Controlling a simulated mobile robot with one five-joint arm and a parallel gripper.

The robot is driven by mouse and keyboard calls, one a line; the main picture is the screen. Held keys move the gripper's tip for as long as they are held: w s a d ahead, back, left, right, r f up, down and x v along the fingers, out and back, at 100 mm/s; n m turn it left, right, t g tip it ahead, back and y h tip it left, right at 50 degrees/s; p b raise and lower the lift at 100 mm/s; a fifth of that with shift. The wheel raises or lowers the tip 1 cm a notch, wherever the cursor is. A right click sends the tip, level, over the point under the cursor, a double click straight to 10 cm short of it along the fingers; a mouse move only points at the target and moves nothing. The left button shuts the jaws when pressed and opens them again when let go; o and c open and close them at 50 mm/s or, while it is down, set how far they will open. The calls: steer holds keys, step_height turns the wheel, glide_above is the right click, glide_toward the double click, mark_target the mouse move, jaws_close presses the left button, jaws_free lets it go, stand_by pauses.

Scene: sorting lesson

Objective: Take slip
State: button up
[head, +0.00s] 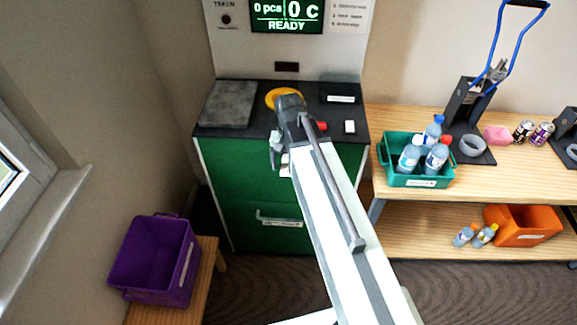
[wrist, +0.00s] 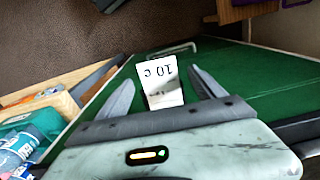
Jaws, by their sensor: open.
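The white slip (wrist: 162,84), printed "10 c", shows in the wrist view between the two fingers of my gripper (wrist: 162,77). The fingers are apart, with a gap on each side of the slip. In the head view my gripper (head: 279,158) points down at the front edge of the machine's dark counter, and a small white piece, likely the slip (head: 285,170), shows beside the fingers. The machine (head: 238,160) has a green front, and its screen (head: 287,14) reads "0 pcs", "0 c" and "READY".
A yellow ring (head: 271,97), a grey plate (head: 228,104) and a red button (head: 321,126) are on the counter. A teal crate (head: 415,182) with bottles stands right on a wooden bench. An orange bin (head: 528,224) is below. A purple bin (head: 150,278) stands left.

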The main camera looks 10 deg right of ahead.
steer(key=shift+f, duration=0.2)
steer(key=c, duration=1)
steer(key=shift+r, duration=0.1)
